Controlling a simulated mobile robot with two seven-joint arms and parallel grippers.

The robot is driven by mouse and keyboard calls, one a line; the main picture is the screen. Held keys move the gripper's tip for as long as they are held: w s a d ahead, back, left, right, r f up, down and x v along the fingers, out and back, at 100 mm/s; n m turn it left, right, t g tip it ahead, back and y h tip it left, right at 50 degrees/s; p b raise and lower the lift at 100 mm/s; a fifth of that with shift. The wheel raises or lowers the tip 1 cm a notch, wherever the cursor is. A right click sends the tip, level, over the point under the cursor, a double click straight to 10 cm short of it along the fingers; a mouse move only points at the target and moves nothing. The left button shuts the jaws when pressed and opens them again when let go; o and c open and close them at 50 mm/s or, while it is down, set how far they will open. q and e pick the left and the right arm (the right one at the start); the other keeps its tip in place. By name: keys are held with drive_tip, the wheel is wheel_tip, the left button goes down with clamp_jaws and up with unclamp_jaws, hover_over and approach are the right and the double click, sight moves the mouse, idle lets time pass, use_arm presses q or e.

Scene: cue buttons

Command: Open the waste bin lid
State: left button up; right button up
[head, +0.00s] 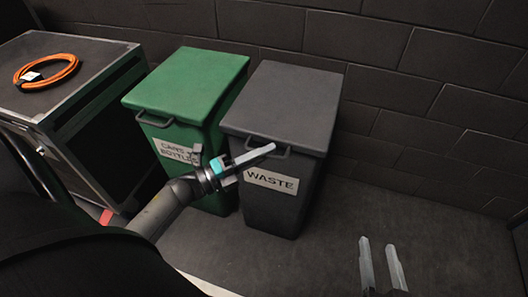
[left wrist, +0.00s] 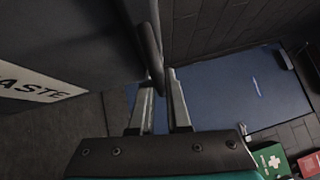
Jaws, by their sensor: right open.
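The dark grey waste bin (head: 270,205) has a white WASTE label and stands right of the green bin. Its lid (head: 287,100) lies closed, with a bar handle (head: 286,153) at the front edge. My left gripper (head: 268,150) is at this handle. In the left wrist view, the handle (left wrist: 149,48) runs down between the two fingertips of the left gripper (left wrist: 160,80). Whether the fingers press on it I cannot tell. My right gripper (head: 380,243) is open and empty, low at the right, apart from the bin.
The green cans and bottles bin (head: 190,85) stands close on the left. A dark case (head: 100,85) with an orange cable coil (head: 45,70) is further left. A brick wall (head: 400,75) is behind the bins. The floor on the right (head: 440,235) is clear.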

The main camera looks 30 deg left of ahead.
use_arm(q)
clamp_jaws()
idle(0.9)
